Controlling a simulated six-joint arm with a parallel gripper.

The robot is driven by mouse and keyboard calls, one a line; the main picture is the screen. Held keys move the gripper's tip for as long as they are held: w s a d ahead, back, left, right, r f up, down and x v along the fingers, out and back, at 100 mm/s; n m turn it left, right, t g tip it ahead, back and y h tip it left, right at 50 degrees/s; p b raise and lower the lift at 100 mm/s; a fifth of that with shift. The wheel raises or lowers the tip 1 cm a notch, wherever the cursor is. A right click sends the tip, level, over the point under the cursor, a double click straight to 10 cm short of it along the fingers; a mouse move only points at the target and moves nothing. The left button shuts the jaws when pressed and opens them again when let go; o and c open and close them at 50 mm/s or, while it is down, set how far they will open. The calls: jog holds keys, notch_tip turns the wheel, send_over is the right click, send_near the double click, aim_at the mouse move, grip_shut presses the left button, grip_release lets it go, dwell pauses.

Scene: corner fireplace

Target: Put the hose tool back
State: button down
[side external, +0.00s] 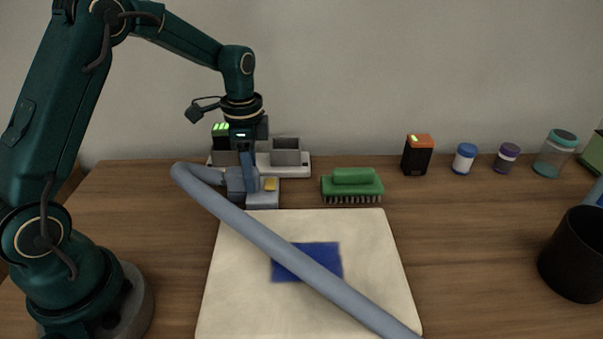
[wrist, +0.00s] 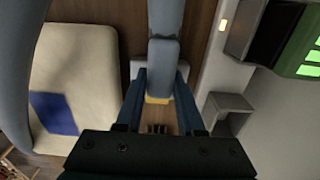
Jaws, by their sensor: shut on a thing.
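The hose tool is a blue-grey piece (wrist: 164,62) on the end of a thick blue-grey hose (side external: 285,258). The hose runs from the lower right over the board, bends at the far left and comes to my gripper (side external: 248,182). In the wrist view my gripper (wrist: 160,104) is shut on the tool, one finger on each side. A low grey block (side external: 262,198) with a yellow patch (side external: 270,184) sits right at the fingertips, behind the board. The fingers and tool hide part of it, and I cannot tell whether the tool touches or sits in it.
A white charger (side external: 300,170) with a green-lit battery and an empty-looking bay stands just behind. A green brush (side external: 352,186) is to the right. A cream board (side external: 235,290) with a blue patch lies in front. A battery, several jars and a black mug (side external: 575,260) stand right.

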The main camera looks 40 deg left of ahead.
jog(key=shift+f, duration=0.15)
jog(key=c, duration=0.5)
grip_release()
